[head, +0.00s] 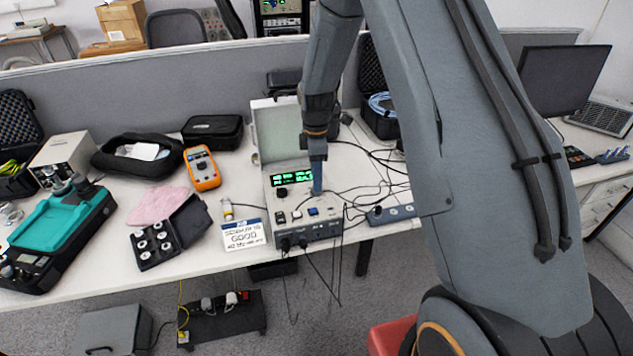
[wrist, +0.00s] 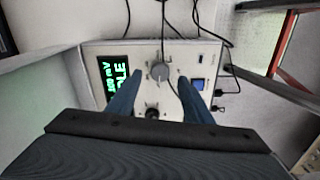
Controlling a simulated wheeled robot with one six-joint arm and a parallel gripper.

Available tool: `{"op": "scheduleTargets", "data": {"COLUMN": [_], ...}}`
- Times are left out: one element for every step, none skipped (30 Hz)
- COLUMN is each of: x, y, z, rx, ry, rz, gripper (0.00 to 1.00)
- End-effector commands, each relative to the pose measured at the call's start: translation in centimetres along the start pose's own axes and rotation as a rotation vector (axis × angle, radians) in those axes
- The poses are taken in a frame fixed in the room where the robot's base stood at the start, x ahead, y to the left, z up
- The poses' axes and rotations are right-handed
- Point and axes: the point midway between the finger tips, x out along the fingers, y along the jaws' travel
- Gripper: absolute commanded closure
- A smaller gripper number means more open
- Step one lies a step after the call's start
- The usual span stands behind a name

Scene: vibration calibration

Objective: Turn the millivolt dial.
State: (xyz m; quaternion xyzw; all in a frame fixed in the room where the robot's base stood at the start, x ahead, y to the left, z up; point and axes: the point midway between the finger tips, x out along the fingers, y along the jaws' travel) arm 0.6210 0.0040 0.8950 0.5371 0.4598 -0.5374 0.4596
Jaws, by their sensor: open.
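The instrument box (head: 303,232) stands on the table with its lid raised. It has a green lit display (head: 292,178), which also shows in the wrist view (wrist: 114,83) with "mV" and what looks like "IDLE". In the wrist view a round grey dial (wrist: 159,71) sits on the panel, between the two fingertips of my gripper (wrist: 160,76). The fingers are open with a gap on each side of it; contact is not visible. A black knob (wrist: 152,113) lies nearer the gripper body. In the head view my gripper (head: 317,189) points down over the panel and hides the grey dial.
A blue switch (wrist: 198,84) is right of the fingers. Dark cables cross the panel and the table. An orange multimeter (head: 202,168), a white sign card (head: 242,234) and a black case of discs (head: 168,236) lie left of the instrument. A power strip (head: 391,214) is at its right.

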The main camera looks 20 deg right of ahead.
Motion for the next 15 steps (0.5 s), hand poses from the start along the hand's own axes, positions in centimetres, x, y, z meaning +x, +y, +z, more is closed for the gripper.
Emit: {"op": "scheduleTargets", "data": {"x": [0.7, 1.1, 1.5, 1.9, 2.1, 2.5, 2.7, 2.9, 3.1, 3.2, 3.3, 3.4, 3.4, 3.5, 3.5], "y": [-0.2, -0.2, -0.1, -0.1, -0.1, -0.1, -0.1, -0.1, -0.1, -0.1, -0.1, 0.0, 0.0, 0.0, 0.0], "z": [0.0, 0.0, 0.0, 0.0, 0.0, 0.0, 0.0, 0.0, 0.0, 0.0, 0.0, 0.0, 0.0, 0.0, 0.0], "rx": [0.0, 0.0, 0.001, 0.001, 0.001, 0.001, 0.001, 0.001, 0.001, 0.001, 0.001, 0.001, 0.001, 0.001, 0.001], "ry": [-0.001, 0.0, 0.0, 0.0, 0.0, 0.0, 0.0, 0.0, 0.0, 0.0, 0.0, 0.0, 0.0, 0.0, 0.0], "rz": [-0.003, -0.003, -0.002, -0.003, -0.003, -0.002, -0.001, 0.0, 0.0, 0.0, 0.0, 0.0, 0.0, 0.001, 0.001], "gripper": [0.54, 0.54, 0.54, 0.54, 0.54, 0.54, 0.54, 0.54, 0.54, 0.54, 0.54, 0.54, 0.54, 0.54, 0.54]}}
